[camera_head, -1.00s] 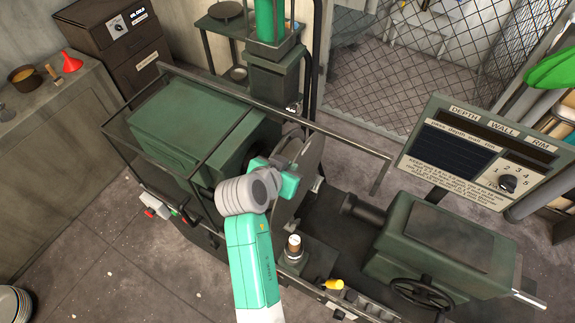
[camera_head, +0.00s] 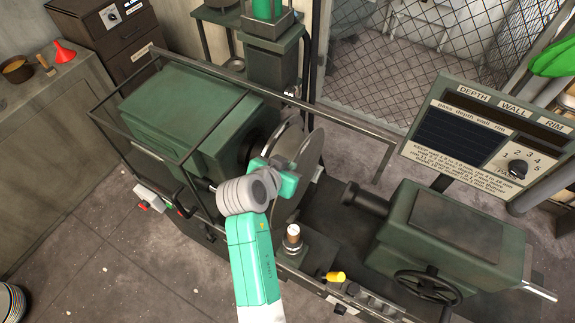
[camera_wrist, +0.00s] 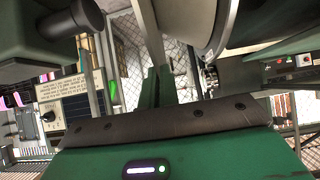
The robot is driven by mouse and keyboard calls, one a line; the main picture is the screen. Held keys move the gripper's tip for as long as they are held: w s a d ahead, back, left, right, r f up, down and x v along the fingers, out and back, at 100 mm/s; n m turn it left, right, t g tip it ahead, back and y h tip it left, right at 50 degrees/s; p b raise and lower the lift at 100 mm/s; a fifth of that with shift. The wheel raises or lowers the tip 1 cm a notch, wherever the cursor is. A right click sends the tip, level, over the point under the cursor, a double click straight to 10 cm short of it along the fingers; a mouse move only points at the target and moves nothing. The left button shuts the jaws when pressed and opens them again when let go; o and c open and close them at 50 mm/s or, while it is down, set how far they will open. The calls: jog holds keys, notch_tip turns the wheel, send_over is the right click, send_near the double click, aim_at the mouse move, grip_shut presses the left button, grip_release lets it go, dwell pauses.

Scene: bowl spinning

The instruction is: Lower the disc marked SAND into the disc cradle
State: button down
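A large thin grey disc (camera_head: 312,158) stands on edge at the middle of the green lathe in the head view. No SAND mark is legible on it. My gripper (camera_head: 298,168) is at the disc's near face, and its fingertips are hidden there. In the wrist view two narrow green fingers (camera_wrist: 163,86) stand close together beyond the dark palm. A large pale round surface (camera_wrist: 190,20) fills the top of that view, beside the fingers. I cannot tell whether the fingers grip the disc. I cannot pick out the disc cradle in either view.
The green headstock (camera_head: 185,115) is left of the disc and the tailstock (camera_head: 445,230) is right. A dark guard rail (camera_head: 345,142) runs behind. A readout panel (camera_head: 475,135) stands at right.

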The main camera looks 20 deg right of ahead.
aim_at(296, 159)
notch_tip(296, 159, down, 2)
jog(key=shift+s+f+b, duration=0.1)
jog(key=shift+b, duration=0.25)
jog(key=shift+r, duration=0.2)
jog(key=shift+w+d+r, duration=0.9)
jog(key=shift+w+r, duration=0.1)
jog(key=shift+r, duration=0.05)
jog(key=shift+w+d, duration=0.15)
jog(key=shift+w, duration=0.05)
dwell(0.5)
jog(key=shift+w+d, duration=0.35)
jog(key=shift+d, duration=0.05)
jog(key=shift+f+b, duration=0.15)
jog(key=shift+b, duration=0.15)
jog(key=shift+f+b, duration=0.5)
jog(key=shift+f, duration=0.2)
dwell(0.3)
